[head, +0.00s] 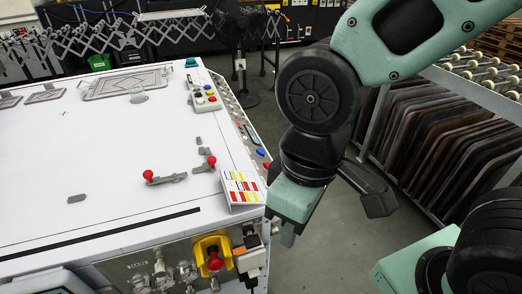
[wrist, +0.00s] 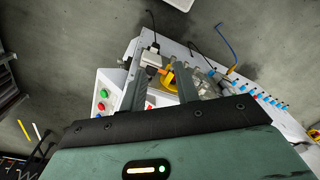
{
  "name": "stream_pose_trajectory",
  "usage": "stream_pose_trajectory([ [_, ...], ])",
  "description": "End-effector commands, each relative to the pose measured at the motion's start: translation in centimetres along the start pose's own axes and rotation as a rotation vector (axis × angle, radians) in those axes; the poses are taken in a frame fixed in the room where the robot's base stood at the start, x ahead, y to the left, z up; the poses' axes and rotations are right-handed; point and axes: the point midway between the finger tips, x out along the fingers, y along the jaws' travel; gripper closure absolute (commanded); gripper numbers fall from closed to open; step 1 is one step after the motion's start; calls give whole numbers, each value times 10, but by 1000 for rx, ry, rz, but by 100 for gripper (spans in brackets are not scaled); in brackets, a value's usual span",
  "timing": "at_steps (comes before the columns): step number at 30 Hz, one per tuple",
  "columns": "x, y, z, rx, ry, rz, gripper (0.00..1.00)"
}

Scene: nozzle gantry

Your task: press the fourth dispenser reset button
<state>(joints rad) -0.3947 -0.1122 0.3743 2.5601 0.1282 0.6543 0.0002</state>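A white machine (head: 110,200) fills the left of the head view. Several coloured buttons (head: 260,152) run along its sloped right side panel, among them blue and red ones. I cannot tell which is the fourth dispenser reset button; no label is readable. In the wrist view a red button (wrist: 101,107) and a green button (wrist: 103,93) show on a white panel left of the fingers. My gripper (head: 288,236) points down beside the machine's front right corner, apart from the side buttons. In the wrist view its two fingers (wrist: 160,92) stand apart with nothing held between them.
A placard with coloured labels (head: 240,188) stands near the machine's right edge. A control box (head: 205,97) sits behind it. A yellow housing with a red knob (head: 214,258) is on the front. A rack of dark panels (head: 445,150) stands right; bare floor lies between.

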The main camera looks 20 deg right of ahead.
Motion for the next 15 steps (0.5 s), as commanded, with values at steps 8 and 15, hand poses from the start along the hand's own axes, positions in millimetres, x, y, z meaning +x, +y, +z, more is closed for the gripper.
stream_pose_trajectory([
  [8, 0, 0, 0, 0, 0, 0, 100],
  [15, 0, 0, 0, 0, 0, 0, 100],
])
